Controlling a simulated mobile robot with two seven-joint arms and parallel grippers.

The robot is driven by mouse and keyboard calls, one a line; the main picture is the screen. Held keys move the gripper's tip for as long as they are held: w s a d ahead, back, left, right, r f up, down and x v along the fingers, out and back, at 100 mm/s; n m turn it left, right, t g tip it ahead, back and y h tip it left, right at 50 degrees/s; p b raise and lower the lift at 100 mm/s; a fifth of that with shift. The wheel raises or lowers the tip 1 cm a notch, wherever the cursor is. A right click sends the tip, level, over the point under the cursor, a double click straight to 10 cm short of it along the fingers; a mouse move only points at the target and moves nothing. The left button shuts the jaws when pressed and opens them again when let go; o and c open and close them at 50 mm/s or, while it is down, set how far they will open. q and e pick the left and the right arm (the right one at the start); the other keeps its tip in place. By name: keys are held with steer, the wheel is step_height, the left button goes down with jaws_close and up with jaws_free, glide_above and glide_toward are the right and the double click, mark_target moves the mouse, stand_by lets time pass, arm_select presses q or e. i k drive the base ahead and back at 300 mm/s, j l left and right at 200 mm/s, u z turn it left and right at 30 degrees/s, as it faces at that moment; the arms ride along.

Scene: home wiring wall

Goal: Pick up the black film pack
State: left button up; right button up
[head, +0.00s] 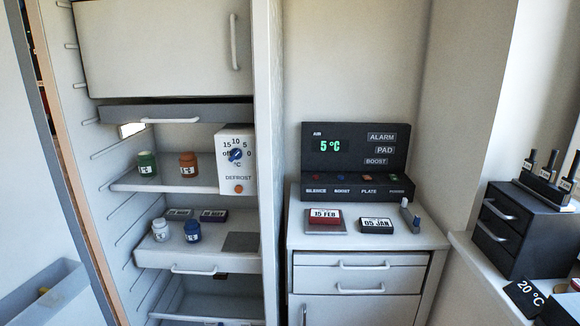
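A black pack with a white label reading "05 JAN" (376,226) lies flat on the white cabinet top (400,243), at its front middle. A red pack labelled "15 FEB" (325,221) lies to its left on a grey plate (325,229). Two more flat labelled packs lie on a refrigerator shelf: a grey-green one (179,214) and a dark one (214,215), whose exact colour I cannot tell. Neither of my grippers is in view.
A black display panel reading "5 °C" (355,150) stands behind the packs. A small grey upright device (410,217) stands to their right. The open refrigerator holds several jars and a defrost dial (236,155). A dark drawer box (510,230) stands at right.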

mark_target(372, 226)
steer(key=u, duration=0.95)
steer(key=l+z, duration=0.1)
steer(key=z, duration=1.4)
steer(key=i+z, duration=0.25)
steer(key=z, duration=0.15)
steer(key=i+z, duration=0.2)
steer(key=z, duration=0.15)
steer(key=i+j+z, duration=0.2)
steer(key=z, duration=0.2)
